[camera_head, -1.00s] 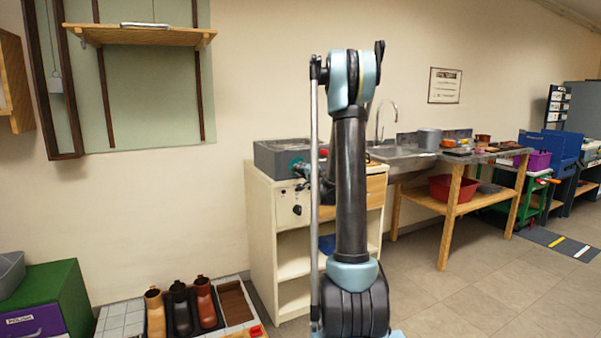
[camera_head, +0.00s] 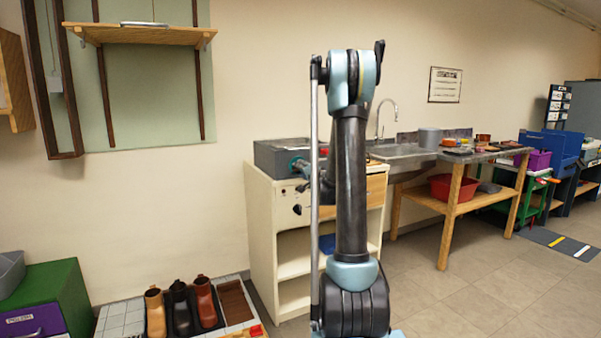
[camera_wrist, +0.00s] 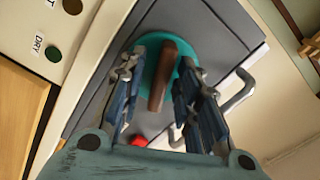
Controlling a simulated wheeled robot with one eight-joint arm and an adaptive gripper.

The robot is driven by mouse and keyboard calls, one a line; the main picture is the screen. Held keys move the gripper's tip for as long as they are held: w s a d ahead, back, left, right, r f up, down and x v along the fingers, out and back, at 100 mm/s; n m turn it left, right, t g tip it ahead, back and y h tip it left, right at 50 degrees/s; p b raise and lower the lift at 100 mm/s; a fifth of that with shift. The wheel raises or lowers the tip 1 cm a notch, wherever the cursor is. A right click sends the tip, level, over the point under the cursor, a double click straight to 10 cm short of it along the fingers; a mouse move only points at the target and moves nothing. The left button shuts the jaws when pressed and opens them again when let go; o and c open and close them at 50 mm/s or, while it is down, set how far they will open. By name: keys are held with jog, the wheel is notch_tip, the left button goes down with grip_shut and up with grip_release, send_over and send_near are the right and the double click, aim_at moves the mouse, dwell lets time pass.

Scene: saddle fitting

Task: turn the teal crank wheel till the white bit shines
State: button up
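The teal crank wheel (camera_wrist: 186,66) is on the side of a grey box (camera_head: 280,157) on a cream cabinet. It also shows in the head view as a small teal patch (camera_head: 297,165). A brown handle (camera_wrist: 162,76) sticks out from the wheel toward the wrist camera. My gripper (camera_wrist: 160,68) is open, with one blue finger on each side of the handle. Gaps show between handle and fingers; I cannot tell whether the fingertips touch the wheel. In the head view my arm partly hides the box. I cannot make out a white bit or any shine.
The cabinet front (camera_head: 262,228) has knobs, and a label reading DRY (camera_wrist: 38,44) is beside a green button (camera_wrist: 53,53). A red knob (camera_wrist: 139,141) is near the wheel. A sink bench (camera_head: 410,152) stands to the right. Boots (camera_head: 180,306) stand at the lower left. Open floor lies at right.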

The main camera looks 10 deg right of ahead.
jog(key=shift+s+d, duration=0.1)
jog(key=shift+s, duration=0.05)
jog(key=v, duration=1.1)
jog(key=shift+s, duration=0.3)
jog(key=s+a+f+n+g, duration=0.2)
jog(key=s+a+n+g, duration=0.15)
jog(key=s, duration=0.35)
jog(key=s+a+f+n+g+y, duration=0.1)
jog(key=s+a+f+n+g, duration=0.15)
jog(key=s+a, duration=0.35)
jog(key=s+a+f+n+g, duration=0.1)
jog(key=s+a+n+g, duration=0.15)
jog(key=s, duration=0.55)
jog(key=s+d+f+g+h, duration=0.2)
jog(key=s+f, duration=0.1)
jog(key=s, duration=0.5)
jog(key=s+d+f+g+h, duration=0.2)
jog(key=s+d+f, duration=0.1)
jog(key=s, duration=0.5)
jog(key=s+d+f+n+g+h, duration=0.1)
jog(key=s+d+f+g+h, duration=0.1)
jog(key=s, duration=0.6)
notch_tip(320, 180, down, 2)
jog(key=shift+d+f+h, duration=0.1)
jog(key=shift+d+h, duration=0.2)
jog(key=shift+d, duration=0.4)
jog(key=shift+g, duration=0.25)
